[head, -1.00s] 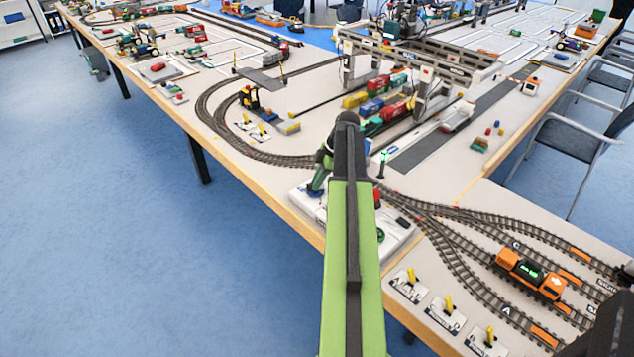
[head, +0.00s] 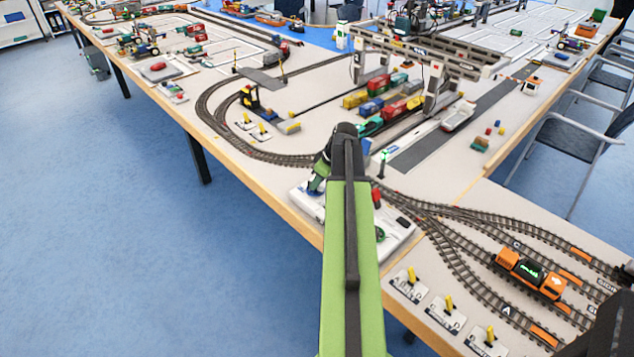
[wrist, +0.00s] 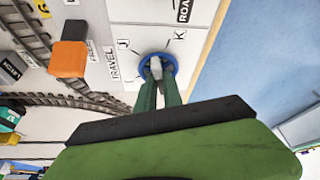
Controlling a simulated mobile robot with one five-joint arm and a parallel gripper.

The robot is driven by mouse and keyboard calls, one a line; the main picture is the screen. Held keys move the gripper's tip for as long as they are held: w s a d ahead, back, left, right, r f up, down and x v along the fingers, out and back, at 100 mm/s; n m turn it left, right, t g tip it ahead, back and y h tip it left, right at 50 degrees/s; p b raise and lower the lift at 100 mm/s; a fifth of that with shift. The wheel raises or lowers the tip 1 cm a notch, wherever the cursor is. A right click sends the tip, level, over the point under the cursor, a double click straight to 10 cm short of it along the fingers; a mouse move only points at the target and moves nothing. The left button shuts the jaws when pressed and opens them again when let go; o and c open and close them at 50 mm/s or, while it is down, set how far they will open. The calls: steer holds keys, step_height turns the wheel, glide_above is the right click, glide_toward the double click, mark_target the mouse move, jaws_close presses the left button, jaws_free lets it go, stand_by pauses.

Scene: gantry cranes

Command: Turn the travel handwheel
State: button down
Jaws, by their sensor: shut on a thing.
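In the wrist view the blue travel handwheel (wrist: 174,63) lies on a white panel (wrist: 150,36) beside the word TRAVEL, with marks J and K around it. My gripper (wrist: 158,77) has its green fingers shut on the handwheel, at a pale grey piece in its middle. The fingers cover part of the wheel. The white control panel shows there beside my arm. The gantry crane (head: 428,52) stands over rows of coloured containers (head: 385,103) further back.
Curved tracks (head: 260,152) run close by, and an orange locomotive (head: 530,273) stands on the right. Yellow switch levers (head: 448,303) line the front edge. The blue floor to the left is clear.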

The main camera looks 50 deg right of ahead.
steer(key=m, duration=0.2)
steer(key=m+h, duration=0.1)
steer(key=m, duration=0.1)
steer(key=m+h, duration=0.1)
steer(key=m, duration=0.1)
steer(key=shift+a, duration=0.25)
steer(key=shift+m+h, duration=0.3)
steer(key=c, duration=1.5)
jaws_free()
steer(key=shift+r, duration=0.1)
steer(key=p+v, duration=1.6)
steer(key=v, duration=0.1)
steer(key=shift+r, duration=0.15)
